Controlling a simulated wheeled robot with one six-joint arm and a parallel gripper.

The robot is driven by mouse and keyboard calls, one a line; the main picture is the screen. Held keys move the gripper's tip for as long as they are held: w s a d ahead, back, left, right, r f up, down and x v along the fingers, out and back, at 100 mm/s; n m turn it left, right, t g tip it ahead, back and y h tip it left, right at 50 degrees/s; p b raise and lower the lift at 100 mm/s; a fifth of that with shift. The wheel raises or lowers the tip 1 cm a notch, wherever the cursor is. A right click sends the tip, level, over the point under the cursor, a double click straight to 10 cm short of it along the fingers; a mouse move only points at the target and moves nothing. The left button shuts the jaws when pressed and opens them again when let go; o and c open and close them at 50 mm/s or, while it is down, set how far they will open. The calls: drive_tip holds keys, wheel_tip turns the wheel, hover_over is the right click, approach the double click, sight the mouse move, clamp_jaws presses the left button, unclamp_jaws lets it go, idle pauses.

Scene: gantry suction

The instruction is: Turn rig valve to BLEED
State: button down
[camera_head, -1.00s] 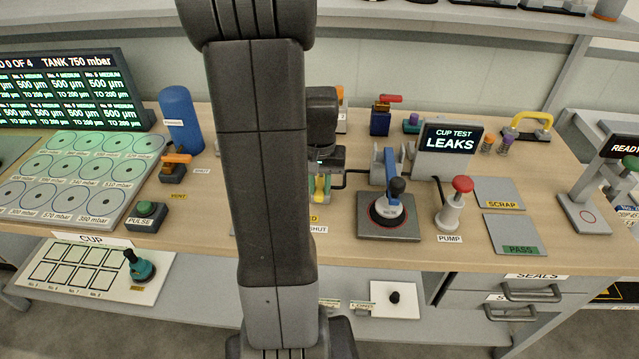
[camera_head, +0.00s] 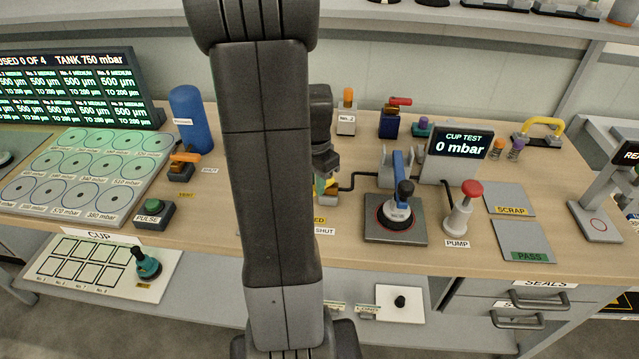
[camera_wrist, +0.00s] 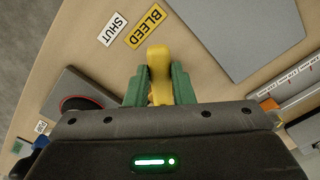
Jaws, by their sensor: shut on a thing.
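The rig valve's yellow handle (camera_wrist: 159,62) is between the green fingers of my gripper (camera_wrist: 158,86), which is shut on it. In the wrist view the handle points up, its tip close to the yellow BLEED label (camera_wrist: 147,26). The white SHUT label (camera_wrist: 113,28) is farther left. In the head view my gripper (camera_head: 328,184) and the valve are partly hidden behind my arm; a bit of green and yellow shows. The CUP TEST display (camera_head: 461,146) reads 0 mbar. The valve's body is mostly hidden.
Right of the valve stand the cup test rig (camera_head: 395,215) with a blue lever, and the red-topped pump (camera_head: 462,212). The SCRAP plate (camera_head: 510,203) and PASS plate (camera_head: 524,242) are farther right. A blue cylinder (camera_head: 190,118) stands left of my arm.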

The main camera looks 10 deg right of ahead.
drive_tip(key=m, duration=0.2)
drive_tip(key=w+m, duration=0.2)
drive_tip(key=m, duration=0.1)
drive_tip(key=shift+w+a+m, duration=0.15)
drive_tip(key=shift+a+m, duration=0.15)
drive_tip(key=shift+a, duration=0.1)
drive_tip(key=shift+w+d+m, duration=0.1)
drive_tip(key=shift+w+m, duration=0.3)
drive_tip(key=shift+m, duration=0.7)
drive_tip(key=shift+w+m, duration=0.4)
drive_tip(key=shift+m, duration=0.7)
drive_tip(key=c, duration=1.2)
unclamp_jaws()
drive_tip(key=shift+c, duration=0.2)
wheel_tip(320, 180, up, 14)
drive_tip(key=shift+f, duration=0.2)
